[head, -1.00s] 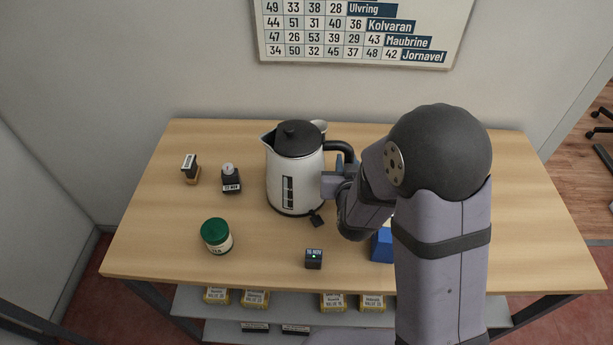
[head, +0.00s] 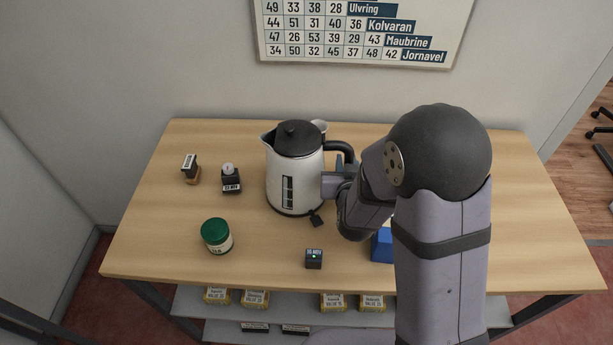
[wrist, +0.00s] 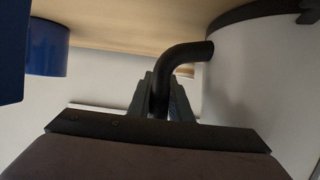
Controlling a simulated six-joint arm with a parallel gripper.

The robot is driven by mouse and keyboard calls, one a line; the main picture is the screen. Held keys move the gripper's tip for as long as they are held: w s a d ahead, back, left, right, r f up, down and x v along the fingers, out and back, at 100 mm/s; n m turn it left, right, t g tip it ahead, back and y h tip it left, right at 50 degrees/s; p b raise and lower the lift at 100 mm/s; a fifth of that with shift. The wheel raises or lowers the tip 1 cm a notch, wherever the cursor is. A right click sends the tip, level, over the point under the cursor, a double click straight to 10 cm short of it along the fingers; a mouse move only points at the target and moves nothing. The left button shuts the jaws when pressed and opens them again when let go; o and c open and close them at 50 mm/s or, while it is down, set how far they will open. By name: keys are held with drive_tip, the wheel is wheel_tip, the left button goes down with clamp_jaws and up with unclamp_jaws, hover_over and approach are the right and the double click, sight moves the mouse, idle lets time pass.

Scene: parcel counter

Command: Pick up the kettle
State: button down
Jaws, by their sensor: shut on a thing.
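The kettle (head: 294,180) is white with a black lid and a black handle. It stands upright on the wooden counter (head: 150,240), spout to the left and handle to the right. In the wrist view the kettle's pale body (wrist: 270,80) fills the right side. My gripper (wrist: 160,98) is shut on the black handle (wrist: 180,55), with a finger on each side of it. In the head view my arm hides the fingertips and the lower part of the handle.
A green-lidded jar (head: 216,236), a small dark box with a green light (head: 313,259) and two stamps (head: 191,169) (head: 230,179) are on the counter. A white cup (head: 320,127) is behind the kettle. A blue object (head: 382,246) is partly behind my arm.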

drive_tip(key=shift+w+r, duration=0.1)
drive_tip(key=shift+w+r, duration=0.1)
drive_tip(key=shift+r, duration=0.25)
wheel_tip(320, 180, up, 10)
drive_tip(key=shift+f, duration=0.2)
idle(1.3)
